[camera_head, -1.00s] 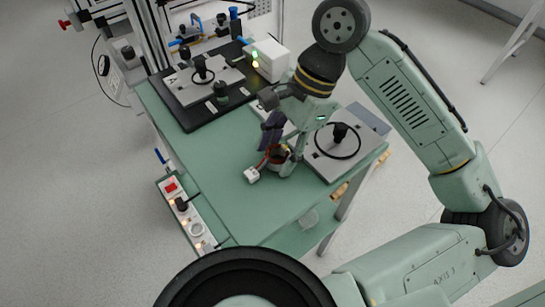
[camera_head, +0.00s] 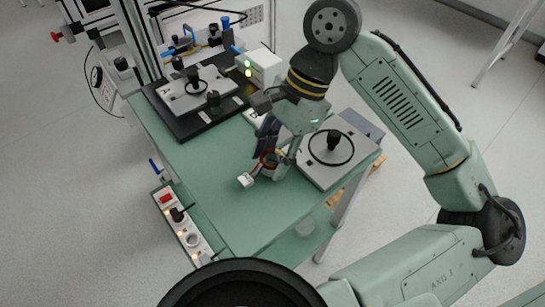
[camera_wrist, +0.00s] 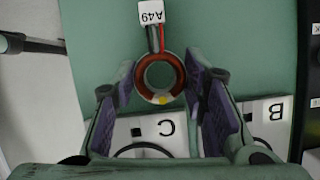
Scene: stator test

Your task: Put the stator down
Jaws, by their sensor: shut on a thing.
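The stator is a small ring with copper-red windings and a dark inner bore. It shows in the wrist view (camera_wrist: 146,79) and in the head view (camera_head: 267,157). Red and dark wires run from it to a white connector (camera_wrist: 150,12) marked A49, which also shows in the head view (camera_head: 246,180). My gripper (camera_head: 277,166) points down over the green table top (camera_head: 225,205). In the wrist view its two purple-padded fingers (camera_wrist: 160,84) are shut on the stator from both sides. I cannot tell whether the stator touches the table.
A grey plate with a black knob and ring (camera_head: 312,170) is just right of my gripper; the wrist view shows plates marked C (camera_wrist: 180,145) and B (camera_wrist: 262,108). Plate A (camera_head: 172,103) is on a black mat at the back. The front-left table top is bare.

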